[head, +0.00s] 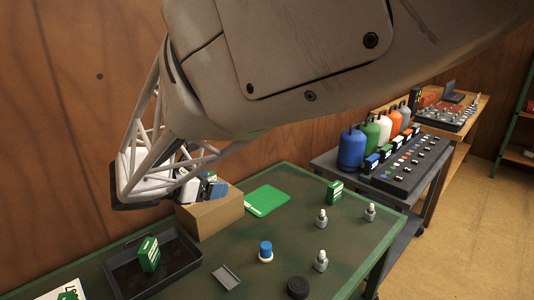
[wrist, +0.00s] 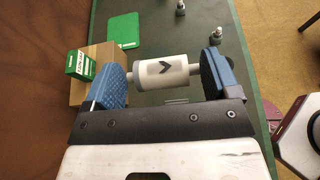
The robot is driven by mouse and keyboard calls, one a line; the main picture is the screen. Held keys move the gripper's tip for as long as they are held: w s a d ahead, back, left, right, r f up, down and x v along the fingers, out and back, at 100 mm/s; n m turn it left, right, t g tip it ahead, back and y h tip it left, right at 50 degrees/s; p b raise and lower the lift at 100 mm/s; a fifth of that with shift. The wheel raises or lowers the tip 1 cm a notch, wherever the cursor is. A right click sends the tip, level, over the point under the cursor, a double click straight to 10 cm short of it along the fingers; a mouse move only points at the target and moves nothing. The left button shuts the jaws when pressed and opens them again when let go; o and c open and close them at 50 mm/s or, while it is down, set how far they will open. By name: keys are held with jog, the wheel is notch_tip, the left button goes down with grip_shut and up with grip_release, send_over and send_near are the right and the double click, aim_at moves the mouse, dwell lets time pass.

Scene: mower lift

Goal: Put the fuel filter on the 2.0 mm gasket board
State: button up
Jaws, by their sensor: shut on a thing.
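The fuel filter is a white cylinder (wrist: 160,72) with a dark arrow and a thin stub at each end. My gripper (wrist: 166,76) is shut on it, with blue pads at its two ends. In the head view my gripper (head: 204,187) is above or beside the cardboard box, and the filter is mostly hidden there. A flat green board (head: 267,200) with a white label strip lies on the table right of the box. It also shows in the wrist view (wrist: 123,31), beyond the filter and apart from it. Its label is too small to read.
The cardboard box (head: 212,216) stands near the wall beside the green board. A black tray (head: 180,270) holds a green carton (head: 149,254). Several small bottles, a blue-topped jar (head: 265,251) and a black puck (head: 298,287) stand farther forward. The green board looks bare.

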notch_tip(320, 180, up, 4)
jog(key=shift+f, duration=0.2)
jog(key=w+d+f+n+t+y, duration=0.1)
jog(key=w+n+y, duration=0.5)
jog(key=w, duration=0.6)
jog(key=w+d+f+n+t+y, duration=0.1)
jog(key=w+n+y, duration=0.5)
jog(key=w, duration=0.6)
jog(key=shift+d+f+t+y, duration=0.2)
jog(key=shift+d+t+y, duration=0.5)
jog(key=shift+t, duration=0.1)
jog(key=shift+w+d+r+n+g+y, duration=0.1)
jog(key=shift+w+d+n+g+y, duration=0.4)
jog(key=shift+w+d+n+y, duration=0.6)
jog(key=shift+s+a, duration=0.1)
jog(key=shift+a, duration=0.05)
